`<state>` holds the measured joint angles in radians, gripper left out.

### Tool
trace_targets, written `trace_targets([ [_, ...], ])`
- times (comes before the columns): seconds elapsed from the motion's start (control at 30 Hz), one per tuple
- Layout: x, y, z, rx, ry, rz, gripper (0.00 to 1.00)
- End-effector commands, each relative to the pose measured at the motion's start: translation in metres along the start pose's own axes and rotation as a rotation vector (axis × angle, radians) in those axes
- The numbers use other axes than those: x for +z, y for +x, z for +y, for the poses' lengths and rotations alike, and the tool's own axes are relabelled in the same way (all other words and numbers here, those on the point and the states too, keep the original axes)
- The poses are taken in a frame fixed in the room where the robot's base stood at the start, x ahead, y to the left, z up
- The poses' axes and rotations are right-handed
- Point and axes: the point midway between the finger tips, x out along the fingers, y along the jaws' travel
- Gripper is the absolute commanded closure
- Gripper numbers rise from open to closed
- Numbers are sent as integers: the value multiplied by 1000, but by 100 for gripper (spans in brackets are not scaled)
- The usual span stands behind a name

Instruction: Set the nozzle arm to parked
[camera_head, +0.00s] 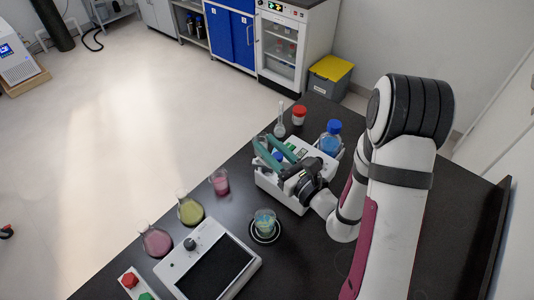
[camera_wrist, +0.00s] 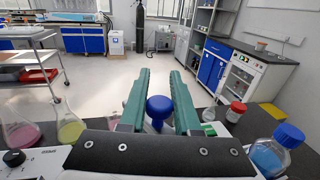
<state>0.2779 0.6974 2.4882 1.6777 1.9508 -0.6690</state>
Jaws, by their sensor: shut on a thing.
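My gripper (camera_wrist: 160,80) has two teal fingers, one on each side of a round blue knob (camera_wrist: 158,107), and is shut on it. In the head view my gripper (camera_head: 267,147) reaches over a white bench device (camera_head: 293,203), with the blue knob (camera_head: 277,157) between the fingers. I take the knob to be the handle of the nozzle arm. The rest of the nozzle arm is hidden by the gripper, so its setting cannot be told.
A blue-capped bottle (camera_head: 330,138), a red-lidded jar (camera_head: 299,115) and a thin glass flask (camera_head: 280,128) stand close behind the device. A beaker (camera_head: 264,222), pink beaker (camera_head: 220,183), yellow flask (camera_head: 190,210) and pink flask (camera_head: 155,240) stand in front. A panel device (camera_head: 208,262) lies nearer.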

Motion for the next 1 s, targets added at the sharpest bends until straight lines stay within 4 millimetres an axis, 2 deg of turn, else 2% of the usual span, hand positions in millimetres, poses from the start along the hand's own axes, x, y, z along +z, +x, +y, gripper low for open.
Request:
trace_targets([
  [0.5,1,14,-34,-406,1,-4,100],
  [1.0,2,15,-49,-558,1,-6,100],
])
